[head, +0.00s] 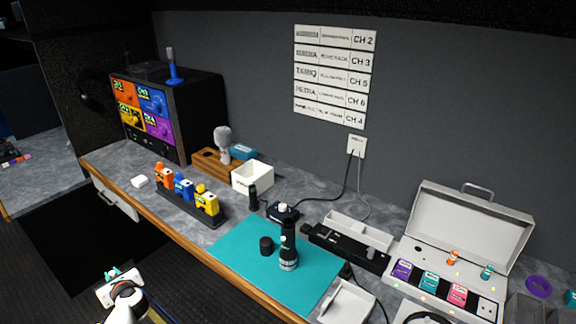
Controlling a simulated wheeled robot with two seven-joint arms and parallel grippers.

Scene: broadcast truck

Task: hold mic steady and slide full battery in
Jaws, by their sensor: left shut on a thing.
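A black handheld mic (288,247) stands upright on the teal mat (235,247), with a pale band near its foot. A short black cap-like cylinder (266,246) stands just left of it. My left gripper (114,276) is at the lower left, in front of the counter and well apart from the mic. It is shut on a small teal thing (112,272), mostly hidden by the fingers, so I cannot tell what it is. An open pale case (476,230) at the right holds purple, teal and pink blocks in a row. My right gripper is not in view.
A dark rack (203,220) of orange, blue and yellow packs stands left of the mat. A white box (252,178) and a black dock (345,246) flank the mat's rear. A white tray (347,303) lies at its front right. The mat's left part is clear.

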